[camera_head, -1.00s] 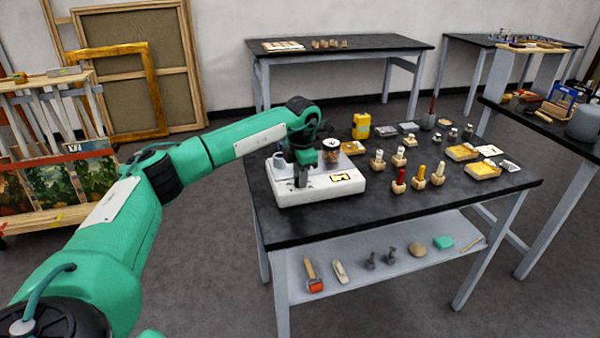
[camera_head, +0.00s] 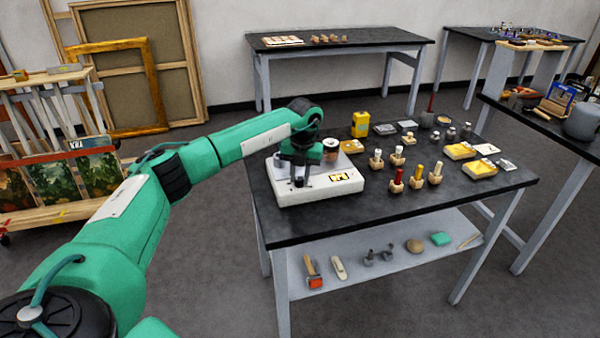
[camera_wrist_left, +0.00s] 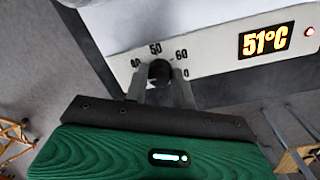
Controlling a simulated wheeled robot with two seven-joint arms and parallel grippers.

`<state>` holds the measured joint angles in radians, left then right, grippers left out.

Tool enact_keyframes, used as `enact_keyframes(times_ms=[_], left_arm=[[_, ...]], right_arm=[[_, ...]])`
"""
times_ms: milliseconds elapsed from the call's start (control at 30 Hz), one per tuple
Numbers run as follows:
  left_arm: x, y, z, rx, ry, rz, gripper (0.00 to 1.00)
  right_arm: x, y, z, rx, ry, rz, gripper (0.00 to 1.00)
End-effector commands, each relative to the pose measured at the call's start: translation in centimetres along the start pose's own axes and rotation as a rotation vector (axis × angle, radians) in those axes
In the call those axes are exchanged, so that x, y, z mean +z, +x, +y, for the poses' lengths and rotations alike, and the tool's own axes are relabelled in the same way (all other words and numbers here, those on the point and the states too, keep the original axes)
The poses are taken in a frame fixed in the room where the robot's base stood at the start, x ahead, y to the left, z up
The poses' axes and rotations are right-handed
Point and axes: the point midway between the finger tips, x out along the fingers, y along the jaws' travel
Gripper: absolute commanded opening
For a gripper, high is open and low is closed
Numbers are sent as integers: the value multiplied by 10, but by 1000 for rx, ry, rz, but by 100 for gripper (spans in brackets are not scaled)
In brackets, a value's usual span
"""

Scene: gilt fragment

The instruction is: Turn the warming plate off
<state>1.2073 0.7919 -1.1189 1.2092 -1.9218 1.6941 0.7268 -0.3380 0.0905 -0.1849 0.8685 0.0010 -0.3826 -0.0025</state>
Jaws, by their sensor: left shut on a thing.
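The warming plate (camera_head: 330,189) is a white box at the left end of the black table. In the left wrist view its front panel (camera_wrist_left: 214,62) shows a dial scale with 50 and 60 legible, a lit display (camera_wrist_left: 265,40) reading 51°C and a red light (camera_wrist_left: 309,31). My left gripper (camera_head: 299,180) is at the front of the plate. In the left wrist view its fingers (camera_wrist_left: 160,80) are shut on the dark knob (camera_wrist_left: 159,69) below the scale. The right gripper is not in view.
A jar (camera_head: 330,146) stands on the plate. Corked bottles (camera_head: 397,182), a yellow can (camera_head: 361,124) and yellow trays (camera_head: 480,169) stand to the right on the table (camera_head: 440,208). A lower shelf (camera_head: 350,276) holds several tools. Framed canvases lean at the back left.

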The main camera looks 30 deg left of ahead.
Motion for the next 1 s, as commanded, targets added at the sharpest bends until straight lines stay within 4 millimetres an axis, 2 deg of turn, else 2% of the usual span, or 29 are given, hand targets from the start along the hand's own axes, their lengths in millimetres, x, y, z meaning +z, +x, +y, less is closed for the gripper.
enact_keyframes(times_ms=[500, 700, 1000], left_arm=[[1, -3, 1, -1, -460, 28, 3], [2, -3, 2, -1, -582, 35, 3], [2, -2, 2, -1, -677, 41, 3]], right_arm=[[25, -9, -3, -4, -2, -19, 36], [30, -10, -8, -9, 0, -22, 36], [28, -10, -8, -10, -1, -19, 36]])
